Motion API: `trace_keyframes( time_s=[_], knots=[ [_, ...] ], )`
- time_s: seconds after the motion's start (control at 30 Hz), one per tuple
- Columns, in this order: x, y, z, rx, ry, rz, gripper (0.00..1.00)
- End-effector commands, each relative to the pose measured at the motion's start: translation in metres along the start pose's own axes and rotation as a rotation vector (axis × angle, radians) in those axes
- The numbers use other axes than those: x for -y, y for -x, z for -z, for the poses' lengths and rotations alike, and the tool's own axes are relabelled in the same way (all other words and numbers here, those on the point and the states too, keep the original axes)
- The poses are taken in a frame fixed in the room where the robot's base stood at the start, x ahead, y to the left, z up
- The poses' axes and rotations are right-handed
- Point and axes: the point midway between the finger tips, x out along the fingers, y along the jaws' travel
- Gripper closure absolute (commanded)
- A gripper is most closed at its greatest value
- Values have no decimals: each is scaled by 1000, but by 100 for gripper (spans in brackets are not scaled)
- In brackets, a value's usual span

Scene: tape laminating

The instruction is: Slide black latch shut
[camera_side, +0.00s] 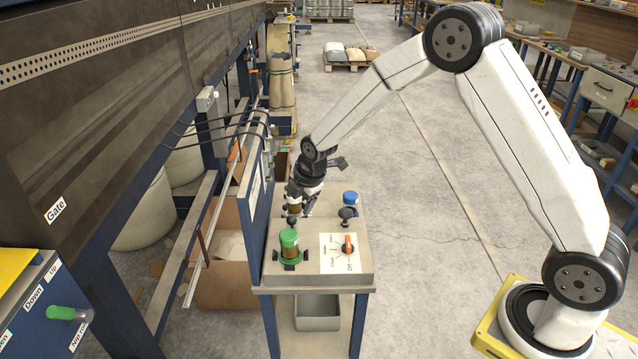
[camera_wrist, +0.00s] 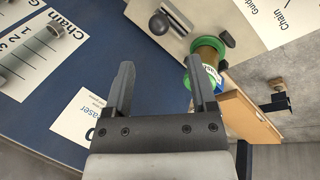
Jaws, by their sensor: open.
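In the wrist view, a black ball-ended handle (camera_wrist: 159,23) sits on a pale metal plate above my fingers; it may be the black latch, but I cannot tell whether it is open or shut. My gripper (camera_wrist: 160,76) is open, with nothing between its fingers. A blue panel lies behind them. A green-rimmed amber roll (camera_wrist: 205,60) is beside the right fingertip; I cannot tell whether they touch. In the side view, my gripper (camera_side: 300,214) is low at the blue panel's right, behind a green-capped jar (camera_side: 289,243). The arm hides part of this area.
The small bench (camera_side: 310,280) also bears a blue-capped jar (camera_side: 350,199), a black knob (camera_side: 347,214) and an orange rotary switch (camera_side: 348,244). The blue upright panel (camera_side: 256,215) bounds its left side. Open floor lies to the right. A dark machine frame fills the left.

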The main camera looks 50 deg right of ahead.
Motion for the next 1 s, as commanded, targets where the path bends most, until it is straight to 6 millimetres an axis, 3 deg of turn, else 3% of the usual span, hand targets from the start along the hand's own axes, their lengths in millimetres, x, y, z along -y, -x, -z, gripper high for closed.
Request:
trace_keyframes(
  time_s=[0.47,1.0],
  knots=[
    [-2,-9,0,0,22,-1,27],
    [-2,-60,0,1,21,-2,27]
  ],
)
